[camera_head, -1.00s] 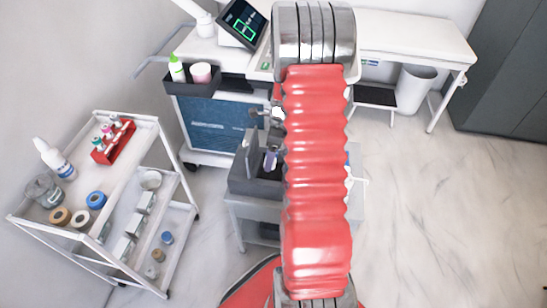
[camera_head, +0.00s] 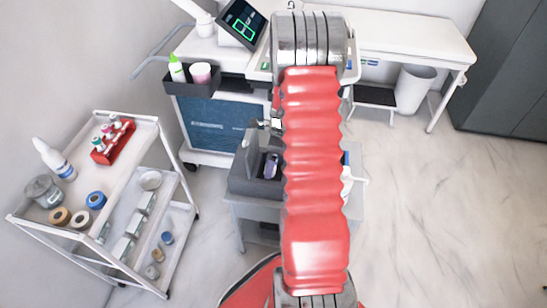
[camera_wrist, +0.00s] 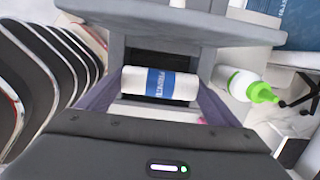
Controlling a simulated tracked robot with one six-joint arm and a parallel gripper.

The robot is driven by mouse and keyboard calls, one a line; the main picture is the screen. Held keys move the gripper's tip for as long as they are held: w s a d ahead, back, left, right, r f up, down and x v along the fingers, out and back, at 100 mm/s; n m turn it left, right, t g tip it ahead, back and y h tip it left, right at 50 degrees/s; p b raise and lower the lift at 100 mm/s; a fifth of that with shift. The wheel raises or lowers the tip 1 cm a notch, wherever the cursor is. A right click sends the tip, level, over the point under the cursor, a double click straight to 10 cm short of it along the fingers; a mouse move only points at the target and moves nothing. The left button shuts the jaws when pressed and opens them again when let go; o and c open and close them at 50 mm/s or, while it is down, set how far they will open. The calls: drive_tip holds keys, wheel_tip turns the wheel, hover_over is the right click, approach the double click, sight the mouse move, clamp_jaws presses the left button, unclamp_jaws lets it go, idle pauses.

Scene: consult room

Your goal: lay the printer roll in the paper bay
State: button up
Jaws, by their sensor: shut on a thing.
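The printer roll (camera_wrist: 140,83), white with a blue printed label, lies crosswise between the fingers of my gripper (camera_wrist: 160,92) in the wrist view. The gripper is shut on its two ends. Just beyond and below the roll is the dark recess of the paper bay (camera_wrist: 160,58), in a grey housing with a raised grey panel (camera_wrist: 190,27). I cannot tell whether the roll touches the bay. In the head view the grey printer housing (camera_head: 242,185) stands behind my red arm, which hides most of the gripper, the roll and part of the bay.
A white trolley (camera_head: 150,125) with bottles, tape rolls and a red rack is at left. A blue-fronted cart (camera_head: 213,123) stands behind. The floor at right is clear.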

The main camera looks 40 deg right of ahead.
drive_tip(key=shift+f, duration=0.3)
drive_tip(key=o, duration=1.1)
drive_tip(key=shift+a, duration=0.1)
drive_tip(key=shift+r, duration=0.7)
drive_tip(key=r, duration=0.4)
drive_tip(key=s+d+r, duration=0.1)
drive_tip(key=r, duration=0.6)
drive_tip(key=shift+s+d+r, duration=0.15)
drive_tip(key=shift+s+r, duration=0.1)
drive_tip(key=shift+r, duration=0.1)
